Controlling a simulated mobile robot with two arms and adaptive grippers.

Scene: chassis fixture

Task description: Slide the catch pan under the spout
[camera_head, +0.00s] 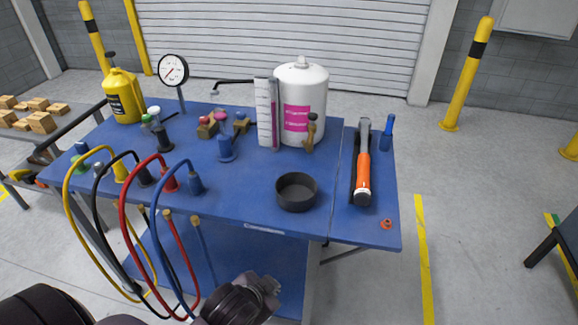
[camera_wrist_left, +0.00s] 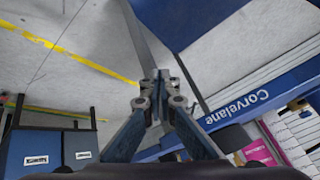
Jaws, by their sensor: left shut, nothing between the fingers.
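The catch pan, a round dark grey open dish (camera_head: 296,192), sits near the front edge of the blue table and looks empty. A white tank with a pink label (camera_head: 303,98) stands behind it at the back. A small brownish tap (camera_head: 311,126) on the tank's front looks like the spout; the pan is in front of it, not beneath it. My left gripper (camera_head: 272,288) is in front of the table, below and apart from the pan. In the left wrist view its fingertips (camera_wrist_left: 158,88) are together with nothing between them. My right gripper is not in view.
A hammer with an orange handle (camera_head: 363,170) lies right of the pan. A white scale panel (camera_head: 266,112) stands beside the tank. Coloured hoses (camera_head: 122,215) loop over the table's front left. Bare blue tabletop lies between pan and tank.

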